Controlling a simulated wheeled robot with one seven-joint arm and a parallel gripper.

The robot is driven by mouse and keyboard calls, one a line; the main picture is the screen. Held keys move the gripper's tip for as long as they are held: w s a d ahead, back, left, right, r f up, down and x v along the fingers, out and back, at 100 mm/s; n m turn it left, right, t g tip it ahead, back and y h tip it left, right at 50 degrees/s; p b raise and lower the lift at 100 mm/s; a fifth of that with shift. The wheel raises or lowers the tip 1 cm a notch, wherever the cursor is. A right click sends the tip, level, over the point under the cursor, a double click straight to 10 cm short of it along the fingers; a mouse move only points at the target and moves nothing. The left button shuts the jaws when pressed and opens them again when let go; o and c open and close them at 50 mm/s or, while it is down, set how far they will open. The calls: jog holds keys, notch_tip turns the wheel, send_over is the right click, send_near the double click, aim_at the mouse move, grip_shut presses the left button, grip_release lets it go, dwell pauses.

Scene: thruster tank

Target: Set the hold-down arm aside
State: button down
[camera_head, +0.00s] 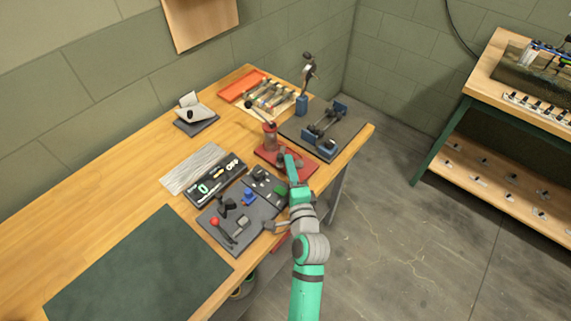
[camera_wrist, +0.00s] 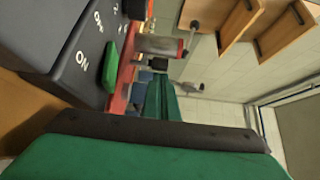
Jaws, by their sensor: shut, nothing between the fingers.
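My gripper (camera_head: 289,157) points away over the bench's right edge beside the red-based press (camera_head: 268,140). Its teal fingers (camera_wrist: 165,98) are shut and empty in the wrist view. A grey fixture plate (camera_head: 240,235) lies to the left of my arm. It carries a black clamp-like part with a red ball knob (camera_head: 215,222) and a small blue piece (camera_head: 248,197). I cannot tell for certain which part is the hold-down arm. A dark box with ON and OFF lettering and a green button (camera_wrist: 121,47) is close at left in the wrist view.
A black labelled tray (camera_head: 216,180), a ribbed grey sheet (camera_head: 194,167) and a dark mat with blue stands (camera_head: 341,123) crowd the bench. A dark green mat (camera_head: 135,270) at the front left is bare. An orange tray (camera_head: 241,85) sits at the back.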

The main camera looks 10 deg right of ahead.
jog(key=shift+a, duration=0.1)
dwell(0.3)
jog(key=shift+s+d, duration=0.1)
jog(key=shift+d, duration=0.25)
jog(key=s+d, duration=0.2)
jog(key=s, duration=0.1)
jog(key=shift+f, duration=0.1)
jog(key=s+a, duration=0.1)
jog(key=a, duration=0.2)
jog(key=s+a, duration=0.3)
jog(key=a, duration=0.2)
jog(key=shift+s+a, duration=0.15)
jog(key=shift+a, duration=0.15)
